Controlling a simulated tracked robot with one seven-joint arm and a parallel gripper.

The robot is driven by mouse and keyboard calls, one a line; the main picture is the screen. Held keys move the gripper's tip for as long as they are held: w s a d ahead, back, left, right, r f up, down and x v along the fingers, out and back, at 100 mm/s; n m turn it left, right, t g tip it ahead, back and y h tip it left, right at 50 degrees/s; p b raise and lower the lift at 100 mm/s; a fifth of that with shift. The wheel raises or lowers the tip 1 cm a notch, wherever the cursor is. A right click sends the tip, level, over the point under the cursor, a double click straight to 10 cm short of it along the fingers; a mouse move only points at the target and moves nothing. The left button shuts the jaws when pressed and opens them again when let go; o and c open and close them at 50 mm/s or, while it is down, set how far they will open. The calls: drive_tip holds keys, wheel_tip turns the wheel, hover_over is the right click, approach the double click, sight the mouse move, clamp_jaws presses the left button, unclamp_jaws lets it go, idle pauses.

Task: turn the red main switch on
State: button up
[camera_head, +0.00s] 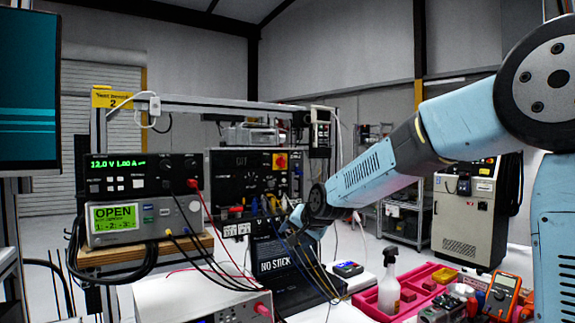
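The red main switch (280,161) is small in the view, a red knob on a yellow plate at the upper right of a black panel (225,165) on the bench rack. Its exact position, on or off, is too small to read. My light blue arm comes in from the right. My gripper (297,214) is at the arm's end, in front of the lower right part of the panel, below and slightly right of the switch. It looks apart from the switch. Its fingers are too small and blended with the cables to tell open from shut.
Cables hang from the panel over a dark laptop-like screen (278,262). A power supply (140,174) stands on a meter reading OPEN (145,218) at left. A spray bottle (389,285), pink tray (418,283) and orange multimeter (503,293) sit at lower right.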

drive_tip(key=w+a+r+m+t+y, duration=0.1)
drive_tip(key=w+r+m+t+y, duration=0.15)
drive_tip(key=w+r, duration=0.4)
drive_tip(key=m+t+y, duration=0.2)
drive_tip(key=m+t, duration=0.1)
drive_tip(key=m, duration=0.2)
approach(284, 163)
drive_tip(key=shift+x, duration=4.35)
drive_tip(key=shift+d, duration=0.1)
drive_tip(key=c, duration=1.1)
